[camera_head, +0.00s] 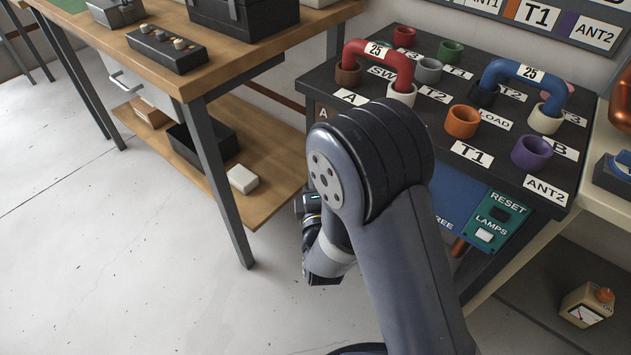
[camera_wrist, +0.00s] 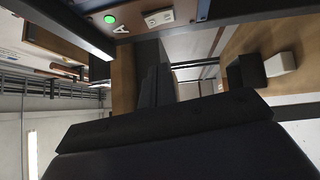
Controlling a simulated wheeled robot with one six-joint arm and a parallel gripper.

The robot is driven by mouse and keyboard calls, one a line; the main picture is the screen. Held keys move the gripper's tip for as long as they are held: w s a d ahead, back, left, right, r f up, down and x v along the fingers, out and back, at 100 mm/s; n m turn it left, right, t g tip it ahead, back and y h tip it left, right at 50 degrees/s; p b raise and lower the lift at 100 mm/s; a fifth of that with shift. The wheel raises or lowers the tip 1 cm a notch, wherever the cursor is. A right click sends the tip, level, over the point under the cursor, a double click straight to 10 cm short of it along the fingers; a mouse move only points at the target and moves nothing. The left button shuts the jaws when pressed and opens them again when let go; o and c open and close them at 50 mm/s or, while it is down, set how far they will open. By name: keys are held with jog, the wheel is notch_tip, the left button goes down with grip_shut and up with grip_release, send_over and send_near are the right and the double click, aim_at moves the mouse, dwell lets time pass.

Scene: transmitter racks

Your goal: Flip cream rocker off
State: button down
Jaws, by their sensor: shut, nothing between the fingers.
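My gripper (camera_wrist: 157,80) is dark and points toward that panel. Its fingers are together with nothing between them, apart from the rocker. In the head view my arm hides the panel's left front and most of my gripper. A cream-white switch (camera_head: 484,235) marked LAMPS shows on a teal plate there, below a dark RESET switch (camera_head: 499,213).
The black patch bench (camera_head: 450,85) carries several coloured sockets, a red link (camera_head: 380,57) and a blue link (camera_head: 525,75). A wooden workbench (camera_head: 110,30) with a lower shelf (camera_head: 245,190) stands at left. Grey floor (camera_head: 120,270) is open in front.

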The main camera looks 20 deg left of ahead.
jog(key=w+r, duration=0.1)
jog(key=w, duration=0.8)
jog(key=shift+a+b, duration=0.3)
jog(key=shift+w+r, duration=0.1)
